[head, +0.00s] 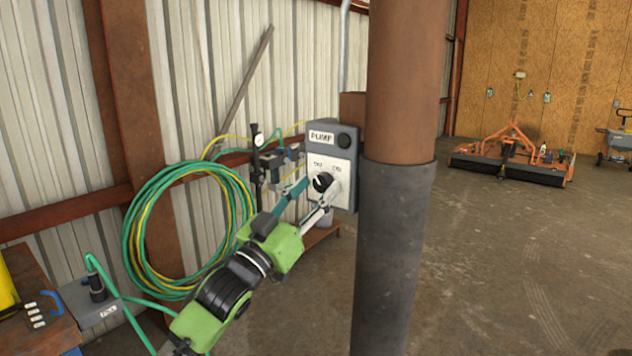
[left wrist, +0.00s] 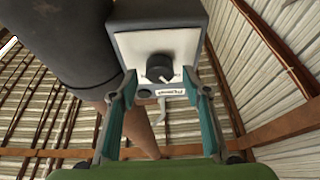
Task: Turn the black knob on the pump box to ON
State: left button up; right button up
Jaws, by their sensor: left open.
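The pump box (head: 346,140) is a grey box with a PUMP label and a white face, mounted by the brown post. The black knob (head: 322,181) sits on the white face below small lettering that is too small to read surely. In the left wrist view the knob (left wrist: 160,68) appears between the fingertips, with a small pale mark on its edge; its setting is not clear. My left gripper (head: 317,188) is open in front of the box, one finger on each side of the knob. Whether the fingers touch it I cannot tell. My right gripper is not in view.
A thick brown post with a dark sleeve (head: 390,240) stands close on the right of the box. A coiled green and yellow hose (head: 140,240) hangs on the wall to the left. A workbench (head: 35,290) is at lower left. Open floor lies to the right.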

pick_arm(q)
jog(key=shift+w+d+r, duration=0.15)
jog(key=shift+w+d, duration=0.05)
jog(key=shift+w, duration=0.1)
jog(key=shift+c, duration=0.4)
jog(key=c, duration=1)
